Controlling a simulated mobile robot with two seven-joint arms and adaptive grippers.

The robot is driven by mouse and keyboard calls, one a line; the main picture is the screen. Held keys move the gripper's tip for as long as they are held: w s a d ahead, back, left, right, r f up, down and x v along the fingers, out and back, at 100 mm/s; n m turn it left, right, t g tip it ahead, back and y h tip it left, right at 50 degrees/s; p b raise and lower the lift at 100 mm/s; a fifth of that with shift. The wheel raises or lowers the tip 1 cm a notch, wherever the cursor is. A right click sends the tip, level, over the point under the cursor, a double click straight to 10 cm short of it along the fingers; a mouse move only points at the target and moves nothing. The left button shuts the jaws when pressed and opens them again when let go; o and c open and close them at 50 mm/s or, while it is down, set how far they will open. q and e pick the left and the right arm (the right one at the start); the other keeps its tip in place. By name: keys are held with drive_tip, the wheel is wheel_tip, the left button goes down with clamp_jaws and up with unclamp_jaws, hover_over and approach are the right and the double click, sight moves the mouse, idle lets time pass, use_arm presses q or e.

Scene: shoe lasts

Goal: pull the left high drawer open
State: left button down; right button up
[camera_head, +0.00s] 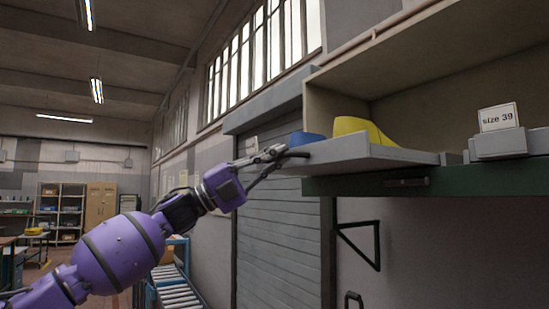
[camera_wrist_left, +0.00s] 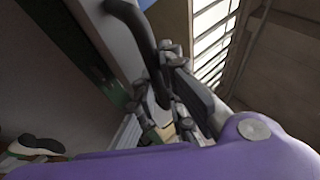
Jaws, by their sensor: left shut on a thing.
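The left high drawer (camera_head: 365,153) is a shallow light grey tray jutting out from an open shelf at the upper right. A yellow shoe last (camera_head: 360,128) and a blue one (camera_head: 305,138) show above its rim. My left gripper (camera_head: 272,156) reaches up from the left and is shut on the drawer's dark handle (camera_head: 297,154) at its left end. In the left wrist view, the dark curved handle (camera_wrist_left: 138,28) runs down between the fingers (camera_wrist_left: 178,85), beside the pale drawer front (camera_wrist_left: 105,30). My right gripper is not in view.
A card reading "size 39" (camera_head: 498,117) stands in a grey holder at the right. A green rail (camera_head: 465,183) with a dark handle (camera_head: 407,182) lies below the drawer. A black triangular bracket (camera_head: 362,245) is on the wall. A roller conveyor (camera_head: 178,294) stands lower left.

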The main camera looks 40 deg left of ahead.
use_arm(q)
drive_tip(key=shift+r, duration=0.15)
drive_tip(key=c, duration=2.1)
unclamp_jaws()
drive_tip(key=shift+f, duration=0.2)
drive_tip(key=v, duration=1.2)
drive_tip(key=shift+d+r, duration=0.1)
drive_tip(key=shift+r, duration=0.05)
